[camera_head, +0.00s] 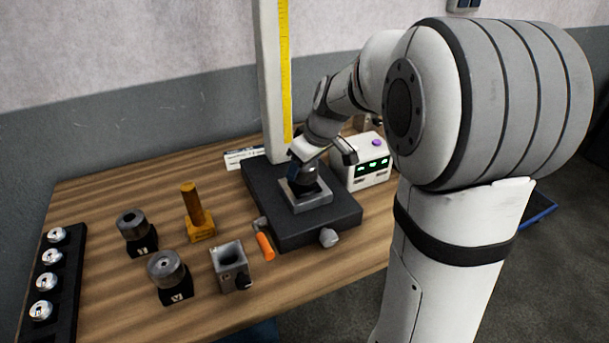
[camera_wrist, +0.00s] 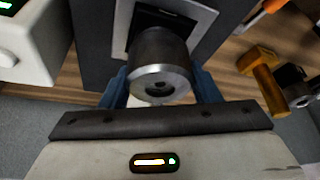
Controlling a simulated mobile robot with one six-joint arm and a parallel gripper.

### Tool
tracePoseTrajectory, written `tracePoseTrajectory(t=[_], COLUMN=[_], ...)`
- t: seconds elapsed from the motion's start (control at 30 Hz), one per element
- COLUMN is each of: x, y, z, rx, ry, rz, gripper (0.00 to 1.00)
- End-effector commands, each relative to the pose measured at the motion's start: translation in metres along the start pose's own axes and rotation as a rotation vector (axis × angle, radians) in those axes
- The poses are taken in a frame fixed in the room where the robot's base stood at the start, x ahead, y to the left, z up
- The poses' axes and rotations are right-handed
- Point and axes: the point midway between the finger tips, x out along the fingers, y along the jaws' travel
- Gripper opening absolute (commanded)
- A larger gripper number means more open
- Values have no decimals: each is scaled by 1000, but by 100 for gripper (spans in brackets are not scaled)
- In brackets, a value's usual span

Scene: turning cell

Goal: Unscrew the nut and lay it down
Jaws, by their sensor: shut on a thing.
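In the wrist view my gripper (camera_wrist: 162,90) has its blue fingers on either side of a round steel piece (camera_wrist: 158,62), shut on it. The piece has a dark body and a bright end face with a small central hole. I cannot tell for sure that it is the nut. Behind it is a square silver plate (camera_wrist: 192,22) with a dark opening. In the head view my gripper (camera_head: 309,176) is low over this silver plate (camera_head: 312,201), on a black base (camera_head: 268,218). Whether the piece touches the plate is hidden.
A white column (camera_head: 270,70) with a yellow scale rises behind the base. A white box (camera_head: 362,172) stands at its right. To the left are a yellow post (camera_head: 193,205), a grey hollow block (camera_head: 232,266), two dark cylinders (camera_head: 131,222) on blocks and a black rack (camera_head: 65,300).

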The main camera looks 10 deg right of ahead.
Motion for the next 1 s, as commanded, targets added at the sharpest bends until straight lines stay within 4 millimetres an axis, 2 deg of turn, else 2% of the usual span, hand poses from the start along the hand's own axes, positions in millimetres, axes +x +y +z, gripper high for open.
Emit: tracePoseTrajectory(t=[0.03, 0.3, 0.77, 1.0], x=[5, 2, 1, 1], y=[2, 2, 3, 4], z=[2, 1, 1, 0], rx=[-44, -319, -407, -728], ry=[3, 1, -1, -2], rz=[-15, -130, -163, -296], gripper=[30, 30, 30, 30])
